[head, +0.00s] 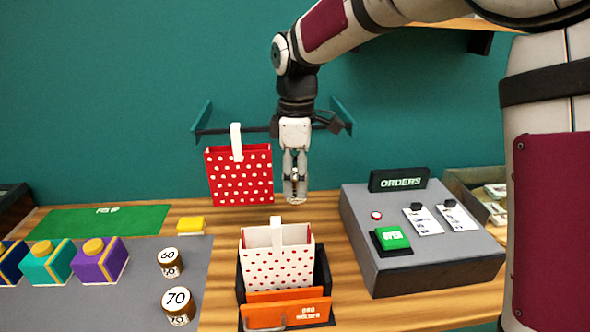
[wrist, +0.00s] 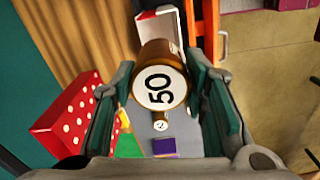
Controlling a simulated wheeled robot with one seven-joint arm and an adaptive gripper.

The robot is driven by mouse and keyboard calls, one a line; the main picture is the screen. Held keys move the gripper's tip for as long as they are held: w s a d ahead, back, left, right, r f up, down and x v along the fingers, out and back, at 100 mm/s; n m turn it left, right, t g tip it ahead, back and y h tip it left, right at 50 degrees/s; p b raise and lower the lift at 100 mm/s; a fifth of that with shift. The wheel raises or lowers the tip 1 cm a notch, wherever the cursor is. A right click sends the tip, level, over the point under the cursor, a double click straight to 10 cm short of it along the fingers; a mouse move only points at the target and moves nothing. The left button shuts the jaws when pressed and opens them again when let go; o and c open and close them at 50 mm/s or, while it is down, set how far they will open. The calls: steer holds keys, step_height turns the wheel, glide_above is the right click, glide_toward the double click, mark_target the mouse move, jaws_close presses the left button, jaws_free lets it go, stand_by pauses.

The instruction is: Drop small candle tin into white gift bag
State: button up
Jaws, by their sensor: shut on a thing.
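The white gift bag (head: 280,270) with red dots and a white handle stands upright with its mouth up at the front middle, in an orange-fronted bag holder (head: 265,313). My gripper (head: 295,198) is shut on the small candle tin (wrist: 160,82), which is brown with a white lid marked 50. The tin sits between both fingers in the wrist view (wrist: 165,90). In the head view my gripper points down, above the bag's mouth in the picture and slightly right of its handle; the fingers mostly hide the tin. I cannot tell the exact depth between tin and bag.
A red dotted bag (head: 240,178) hangs close left of my gripper from a wall rack. Tins marked 60 (head: 170,262) and 70 (head: 178,305) stand on the grey mat (head: 140,270), near several coloured boxes. A grey orders console (head: 430,255) stands at right.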

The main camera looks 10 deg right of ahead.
steer(key=shift+f+b, duration=1.25)
steer(key=shift+f, duration=5.4)
steer(key=o, duration=1.3)
steer(key=shift+r+p, duration=1.05)
steer(key=shift+r, duration=2.95)
